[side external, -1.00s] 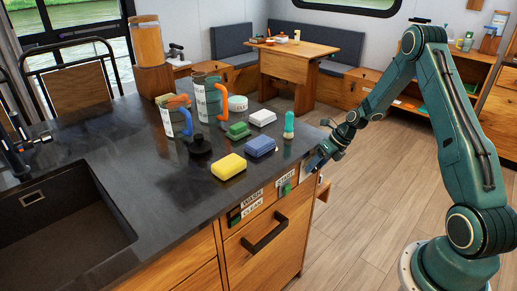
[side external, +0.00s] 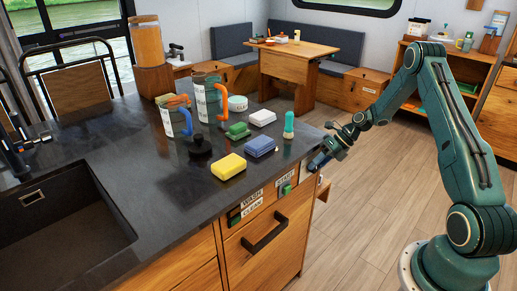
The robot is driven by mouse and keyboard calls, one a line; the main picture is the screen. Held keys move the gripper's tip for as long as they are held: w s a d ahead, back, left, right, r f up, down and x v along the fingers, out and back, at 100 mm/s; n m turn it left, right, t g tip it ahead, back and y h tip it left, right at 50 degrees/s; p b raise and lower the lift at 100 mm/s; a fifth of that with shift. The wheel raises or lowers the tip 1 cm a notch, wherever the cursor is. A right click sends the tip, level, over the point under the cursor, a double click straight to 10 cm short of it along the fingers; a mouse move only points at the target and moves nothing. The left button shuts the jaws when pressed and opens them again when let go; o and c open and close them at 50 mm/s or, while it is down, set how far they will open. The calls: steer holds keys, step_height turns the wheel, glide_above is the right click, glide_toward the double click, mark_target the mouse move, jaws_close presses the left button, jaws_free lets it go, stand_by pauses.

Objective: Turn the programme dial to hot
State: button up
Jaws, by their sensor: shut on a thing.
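The front panel of the counter carries a WASH/CLEAN label (side external: 252,205) with a dark switch (side external: 235,217), and a START label (side external: 285,181) with a green button (side external: 287,189). My gripper (side external: 316,165) is at the right end of this panel, just below the counter's edge. Its fingers are shut on the programme dial, which they hide almost wholly. The dial's pointer and markings cannot be made out.
A drawer handle (side external: 264,239) juts out below the panel. The floor at right is clear.

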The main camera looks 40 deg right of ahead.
steer(key=shift+d+f+y, duration=0.1)
steer(key=shift+y, duration=0.7)
steer(key=o, duration=1)
